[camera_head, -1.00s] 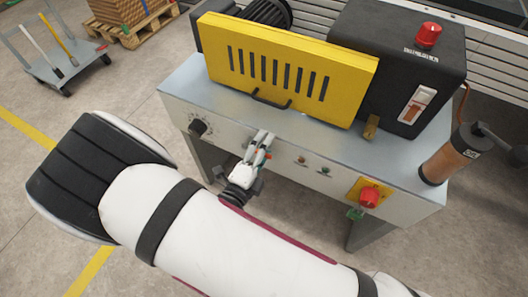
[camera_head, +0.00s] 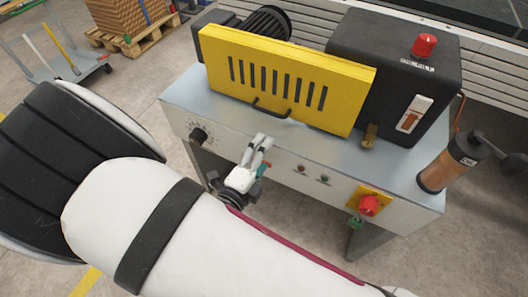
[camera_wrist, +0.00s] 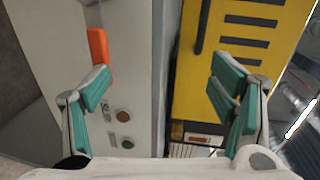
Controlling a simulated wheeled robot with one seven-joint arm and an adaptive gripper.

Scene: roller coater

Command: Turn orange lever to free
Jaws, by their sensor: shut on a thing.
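The orange lever (camera_wrist: 98,50) shows in the wrist view on the grey front panel, at the upper left. The tip of my left finger lies over its lower end, close to or touching it. My gripper (camera_wrist: 160,78) has teal pads that stand apart in this view, and I cannot make out anything held between them. In the head view my gripper (camera_head: 260,150) is at the middle of the machine's front panel (camera_head: 290,155), pointing up toward the yellow guard, and the lever is hidden.
The yellow slotted guard (camera_head: 290,80) with its black handle stands just beyond my gripper. Small buttons (camera_head: 312,174) and a red stop button (camera_head: 369,205) are right. A brown cylinder (camera_head: 445,165) stands at the right end.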

